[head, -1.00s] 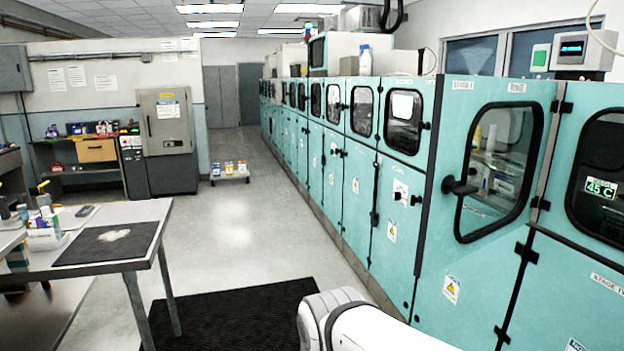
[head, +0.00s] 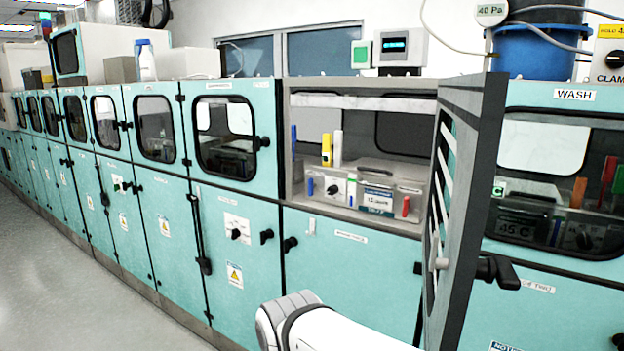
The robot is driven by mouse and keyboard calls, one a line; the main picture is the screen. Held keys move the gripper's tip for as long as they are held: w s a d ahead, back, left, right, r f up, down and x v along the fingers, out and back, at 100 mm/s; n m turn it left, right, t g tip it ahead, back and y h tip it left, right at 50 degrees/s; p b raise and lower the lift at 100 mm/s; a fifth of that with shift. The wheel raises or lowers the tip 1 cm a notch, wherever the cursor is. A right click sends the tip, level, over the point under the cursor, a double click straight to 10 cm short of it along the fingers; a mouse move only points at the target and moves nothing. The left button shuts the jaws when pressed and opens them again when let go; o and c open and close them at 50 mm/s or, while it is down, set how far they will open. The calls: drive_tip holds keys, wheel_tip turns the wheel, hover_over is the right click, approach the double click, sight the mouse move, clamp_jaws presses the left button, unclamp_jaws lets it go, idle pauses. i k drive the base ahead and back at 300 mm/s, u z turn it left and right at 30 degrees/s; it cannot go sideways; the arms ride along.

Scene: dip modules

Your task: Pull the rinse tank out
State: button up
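The rinse tank (head: 378,198) is a clear, box-like tank with a lid, a dark knob and a white-and-blue label. It sits inside an open upper compartment (head: 290,190) of the teal machine line. Upright yellow, white and blue pieces stand by the tank's left part, and a red one is at its right. The compartment door (head: 470,200) stands swung out at the right, seen nearly edge-on. My gripper is out of view; only a white part of my arm shows at the bottom centre.
The wash compartment (head: 560,190) lies right of the open door, behind its window. Closed teal cabinets with black handles run away to the left. A terminal (head: 400,48) and a blue bucket (head: 543,50) stand on top. Clear floor (head: 50,270) lies at the lower left.

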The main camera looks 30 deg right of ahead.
sight(351, 185)
drive_tip(key=z, duration=0.65)
drive_tip(key=i, duration=1)
drive_tip(key=z, duration=0.55)
drive_tip(key=k, duration=0.9)
drive_tip(key=z, duration=0.2)
drive_tip(key=i, duration=0.9)
drive_tip(key=u, duration=0.15)
